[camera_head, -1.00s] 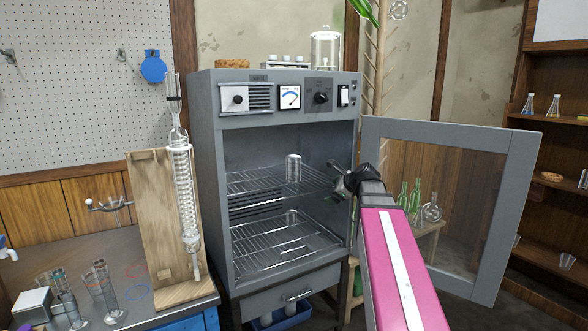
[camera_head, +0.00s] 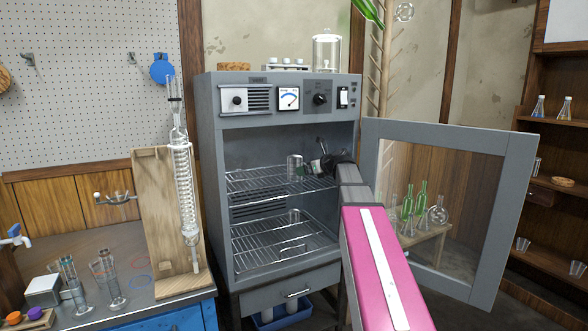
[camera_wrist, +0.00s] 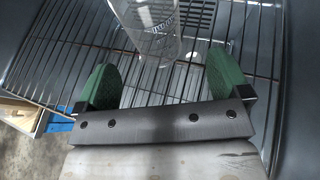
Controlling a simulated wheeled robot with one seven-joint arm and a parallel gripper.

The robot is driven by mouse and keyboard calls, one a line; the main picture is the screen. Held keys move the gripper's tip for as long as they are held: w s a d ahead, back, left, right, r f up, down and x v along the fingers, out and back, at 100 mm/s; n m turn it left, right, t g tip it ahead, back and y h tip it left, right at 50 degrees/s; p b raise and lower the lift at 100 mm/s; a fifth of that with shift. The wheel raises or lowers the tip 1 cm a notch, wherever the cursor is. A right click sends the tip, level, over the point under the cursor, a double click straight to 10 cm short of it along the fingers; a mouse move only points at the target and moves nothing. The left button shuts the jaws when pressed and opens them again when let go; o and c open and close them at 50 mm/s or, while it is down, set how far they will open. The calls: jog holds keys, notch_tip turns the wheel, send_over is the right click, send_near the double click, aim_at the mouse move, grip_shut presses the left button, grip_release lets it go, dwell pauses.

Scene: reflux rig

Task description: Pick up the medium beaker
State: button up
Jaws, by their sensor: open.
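A clear glass beaker (camera_head: 295,167) stands upright on the upper wire rack (camera_head: 250,181) inside the open grey oven. My gripper (camera_head: 312,168) is inside the oven, just to the right of the upper beaker. In the wrist view my green-padded gripper (camera_wrist: 163,80) is open, and the clear beaker (camera_wrist: 150,28) stands ahead, between the lines of the two fingers. The fingers do not appear closed on it.
The oven door (camera_head: 447,205) stands open on the right. A condenser on a wooden stand (camera_head: 160,225) is left of the oven. Glassware (camera_head: 105,280) stands on the left bench. Green bottles (camera_head: 413,203) show through the door glass. The oven's side wall is close to my arm.

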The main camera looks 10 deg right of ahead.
aim_at(298, 181)
jog(key=shift+x, duration=2.95)
jog(key=shift+s+a, duration=0.2)
jog(key=c, duration=1)
